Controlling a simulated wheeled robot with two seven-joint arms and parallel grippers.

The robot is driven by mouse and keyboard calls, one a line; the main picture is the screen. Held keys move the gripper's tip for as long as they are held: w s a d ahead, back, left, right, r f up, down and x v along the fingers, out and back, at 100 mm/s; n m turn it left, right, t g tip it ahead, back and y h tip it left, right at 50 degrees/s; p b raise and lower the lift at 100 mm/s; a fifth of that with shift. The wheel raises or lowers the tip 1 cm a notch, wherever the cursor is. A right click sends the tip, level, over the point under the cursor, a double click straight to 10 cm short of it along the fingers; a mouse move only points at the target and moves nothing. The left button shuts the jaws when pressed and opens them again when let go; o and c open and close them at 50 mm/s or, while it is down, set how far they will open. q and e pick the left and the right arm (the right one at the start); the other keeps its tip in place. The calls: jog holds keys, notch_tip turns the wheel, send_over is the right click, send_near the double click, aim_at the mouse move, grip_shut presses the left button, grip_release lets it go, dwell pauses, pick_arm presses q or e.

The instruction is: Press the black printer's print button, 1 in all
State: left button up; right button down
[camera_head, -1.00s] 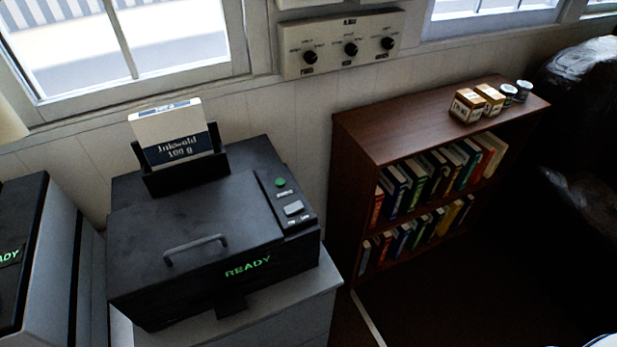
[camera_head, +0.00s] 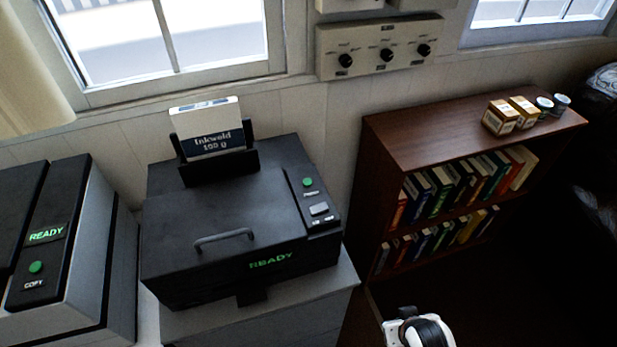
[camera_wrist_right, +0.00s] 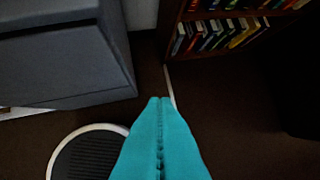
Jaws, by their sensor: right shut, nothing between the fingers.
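The black printer (camera_head: 210,245) stands on a grey cabinet (camera_head: 290,310) in the head view, its display lit green with "READY". On its right-hand panel are a round green button (camera_head: 308,182) and, below it, a light grey switch (camera_head: 319,209). The small label under the green button is too blurred to read. A paper pack marked "Inkwold 100 g" (camera_head: 213,140) stands in its rear feeder. My right gripper (camera_wrist_right: 160,102) shows in the right wrist view with its teal fingers shut and empty, above the dark floor and apart from the printer. My left gripper is not in view.
Another machine with a green "COPY" button (camera_head: 36,267) stands at the left. A brown bookcase (camera_head: 400,135) with boxes and jars on top stands at the right. A panel with dials (camera_head: 385,52) hangs on the wall. Dark floor lies between cabinet and bookcase.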

jog(key=w+d+r+m+t+h, duration=0.1)
jog(key=w+r+t, duration=0.4)
jog(key=w+r, duration=0.45)
jog(key=w+d+r+m+t+h, duration=0.15)
jog(key=w+r+t, duration=0.35)
jog(key=r, duration=0.7)
jog(key=w+a+r+n+t+y, duration=0.2)
jog(key=w+a+r+t, duration=0.15)
jog(key=r, duration=0.35)
jog(key=w+a+r+n+t+y, duration=0.2)
jog(key=w+a+r+t, duration=0.15)
jog(key=r, duration=0.35)
jog(key=w+a+r+n+g+y, duration=0.15)
jog(key=a+n+g+y, duration=0.25)
jog(key=a+n+y, duration=0.4)
jog(key=w+a+r+n+g+y, duration=0.1)
jog(key=a+r+n+g+y, duration=0.25)
jog(key=a+n+y, duration=0.45)
jog(key=w+a+f+n+g+h, duration=0.1)
jog(key=a+f+n+g+h, duration=0.2)
jog(key=f+g, duration=0.35)
jog(key=w+d+f+g+h, duration=0.3)
jog(key=f+h, duration=0.2)
jog(key=h, duration=0.1)
jog(key=shift+d+m+p, duration=0.15)
jog(key=shift+m+p, duration=0.3)
jog(key=shift+f+g, duration=0.15)
jog(key=shift+g, duration=0.15)
